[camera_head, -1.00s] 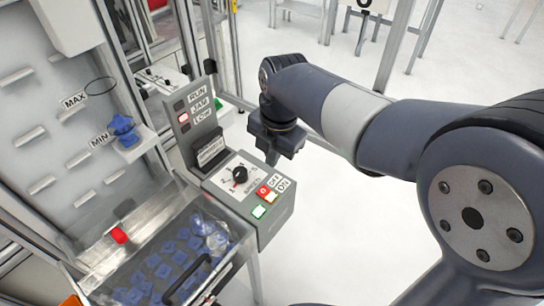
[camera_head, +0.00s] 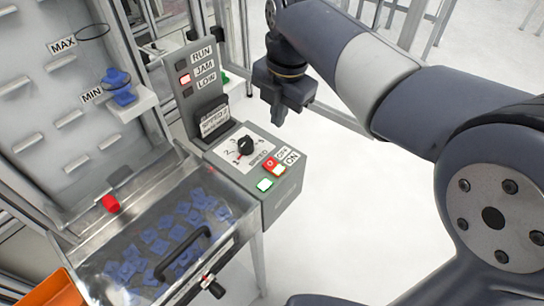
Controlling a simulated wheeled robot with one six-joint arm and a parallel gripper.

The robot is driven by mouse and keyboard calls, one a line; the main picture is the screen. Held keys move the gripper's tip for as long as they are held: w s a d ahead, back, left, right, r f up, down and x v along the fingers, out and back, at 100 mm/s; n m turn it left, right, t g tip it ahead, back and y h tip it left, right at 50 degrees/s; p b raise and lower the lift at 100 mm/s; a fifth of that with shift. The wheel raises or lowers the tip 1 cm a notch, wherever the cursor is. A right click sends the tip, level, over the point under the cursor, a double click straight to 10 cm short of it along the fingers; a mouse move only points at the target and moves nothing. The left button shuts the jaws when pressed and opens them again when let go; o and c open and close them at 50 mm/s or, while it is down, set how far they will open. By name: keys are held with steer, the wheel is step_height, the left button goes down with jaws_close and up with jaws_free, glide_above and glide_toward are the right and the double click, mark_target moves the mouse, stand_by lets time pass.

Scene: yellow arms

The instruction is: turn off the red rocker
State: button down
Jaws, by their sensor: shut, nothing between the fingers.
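The red rocker (camera_head: 270,162) is a small red piece with a white mark on the sloped top of a grey control box (camera_head: 285,195). It sits beside the OFF and ON labels, and a lit green-white button (camera_head: 265,184) is in front of it. My gripper (camera_head: 278,119) hangs fingers down above and behind the box in the head view. It is shut and empty, apart from the rocker. Its fingertips are small and dark in this view.
A black speed dial (camera_head: 245,146) is left of the rocker. Behind it stands a RUN/JAM/LOW lamp post (camera_head: 198,85) with the JAM lamp lit red. A clear-lidded bin (camera_head: 205,255) of blue parts, with a red knob (camera_head: 110,204), is at left. Floor right of the box is clear.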

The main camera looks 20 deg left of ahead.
mark_target(271, 163)
steer(key=f, duration=0.4)
steer(key=a+f, duration=0.1)
steer(key=f, duration=0.9)
steer(key=shift+w+a, duration=0.3)
steer(key=shift+a+f, duration=0.1)
steer(key=shift+f, duration=0.2)
steer(key=shift+s+d+r, duration=0.15)
steer(key=shift+s+d, duration=0.15)
steer(key=shift+d, duration=0.5)
steer(key=shift+r, duration=0.15)
